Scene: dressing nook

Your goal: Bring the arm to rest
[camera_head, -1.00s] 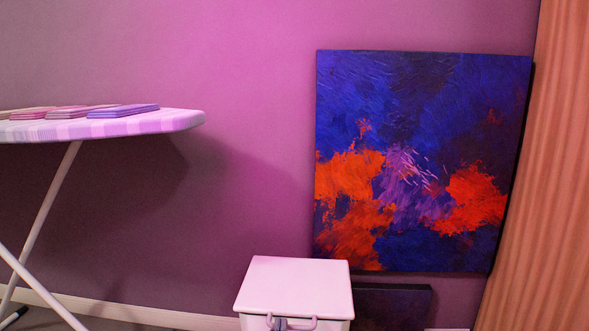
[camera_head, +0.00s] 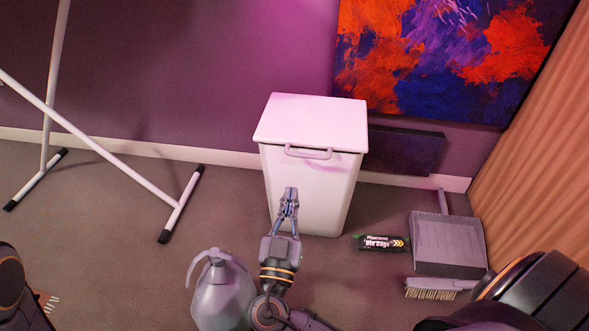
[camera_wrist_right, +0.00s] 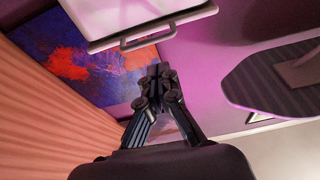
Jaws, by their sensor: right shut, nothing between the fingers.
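My right gripper (camera_head: 289,203) is in front of the white lidded bin (camera_head: 310,125), below its handle (camera_head: 309,153). The gripper is shut with nothing between its fingers. The bin's lid is closed. In the right wrist view the shut fingers (camera_wrist_right: 157,80) point toward the bin (camera_wrist_right: 135,15), whose handle (camera_wrist_right: 148,40) shows above them. I cannot tell whether the fingertips touch the bin's front. My left gripper is not in view.
A dark packet (camera_head: 380,243), a dustpan (camera_head: 447,243) and a brush (camera_head: 440,286) lie on the floor at right. Ironing board legs (camera_head: 100,140) stand at left.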

